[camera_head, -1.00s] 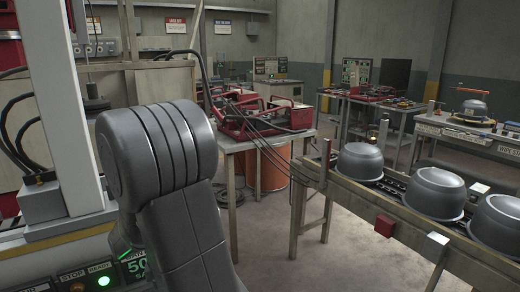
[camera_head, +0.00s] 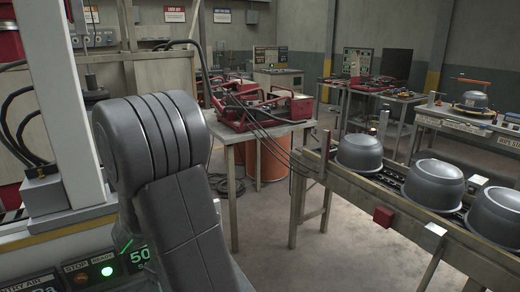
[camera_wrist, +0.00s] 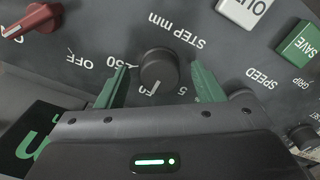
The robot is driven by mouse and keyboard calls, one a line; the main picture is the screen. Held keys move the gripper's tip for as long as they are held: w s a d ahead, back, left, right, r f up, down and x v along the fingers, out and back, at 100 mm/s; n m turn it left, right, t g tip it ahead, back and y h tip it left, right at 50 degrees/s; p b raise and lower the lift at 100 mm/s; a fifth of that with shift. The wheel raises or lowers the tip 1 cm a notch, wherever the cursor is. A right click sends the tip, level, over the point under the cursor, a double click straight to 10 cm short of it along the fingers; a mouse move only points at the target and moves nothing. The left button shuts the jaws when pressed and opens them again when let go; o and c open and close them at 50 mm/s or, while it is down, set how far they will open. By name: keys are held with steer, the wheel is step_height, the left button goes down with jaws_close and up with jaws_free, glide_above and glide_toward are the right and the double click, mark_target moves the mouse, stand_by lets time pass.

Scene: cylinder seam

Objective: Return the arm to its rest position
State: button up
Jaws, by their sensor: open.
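In the wrist view my gripper (camera_wrist: 158,73) is open, its two green fingers pointing at a dark control panel (camera_wrist: 100,30). A round black knob (camera_wrist: 158,68) marked "STEP mm" lies between the fingers in the picture, with a visible gap on each side. I cannot tell how deep the fingers reach beside it. In the head view my grey arm (camera_head: 160,145) fills the left foreground, bent at a rounded joint. My gripper is hidden from that view.
The panel also carries a red knob (camera_wrist: 32,22), a white button (camera_wrist: 243,10) and a green SAVE button (camera_wrist: 299,42). A conveyor (camera_head: 385,210) with grey pots (camera_head: 434,186) stands at right. A table (camera_head: 262,132) holds red clamps.

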steer(key=m, duration=0.3)
step_height(320, 180, up, 11)
stand_by(0.5)
steer(key=shift+f, duration=0.1)
